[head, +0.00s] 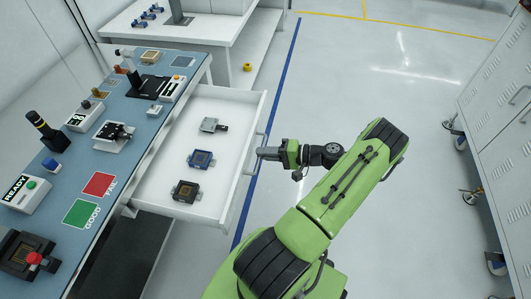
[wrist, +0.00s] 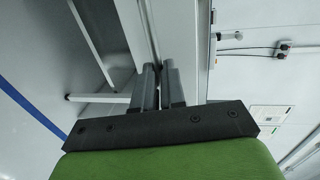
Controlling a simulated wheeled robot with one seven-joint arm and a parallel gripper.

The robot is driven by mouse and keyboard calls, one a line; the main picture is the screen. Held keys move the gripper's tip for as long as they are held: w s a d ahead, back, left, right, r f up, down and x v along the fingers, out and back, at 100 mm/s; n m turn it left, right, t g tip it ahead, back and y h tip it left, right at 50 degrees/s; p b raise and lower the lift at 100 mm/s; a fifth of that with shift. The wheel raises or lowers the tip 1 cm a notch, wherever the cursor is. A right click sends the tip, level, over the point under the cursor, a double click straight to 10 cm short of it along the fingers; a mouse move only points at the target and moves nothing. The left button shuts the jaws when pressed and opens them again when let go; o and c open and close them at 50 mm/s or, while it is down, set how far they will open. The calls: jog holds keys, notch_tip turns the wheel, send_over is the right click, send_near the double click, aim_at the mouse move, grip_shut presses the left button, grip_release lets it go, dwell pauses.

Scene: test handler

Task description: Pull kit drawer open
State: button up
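The kit drawer (head: 182,208) is a white tray, pulled far out from under the blue-topped bench in the head view. It holds a grey part (head: 213,125), a blue socket part (head: 201,159) and a dark socket part (head: 186,191). Its bar handle (head: 247,170) is on the right-hand front face. My gripper (head: 259,153) is at this handle. In the wrist view the two fingers (wrist: 162,85) stand close together with the narrow handle bar between them. The exact contact is partly hidden by the fingers.
The blue bench top (head: 128,160) carries test devices, a READY box and red and green pads. A white bench (head: 190,30) stands behind. Grey cabinets (head: 500,110) on wheels stand at right. The floor (head: 390,80) between is clear, with a blue line.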

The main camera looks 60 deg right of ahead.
jog(key=o, duration=0.4)
jog(key=shift+o, duration=0.2)
jog(key=p+v, duration=0.1)
jog(key=v, duration=1.4)
jog(key=shift+s, duration=0.35)
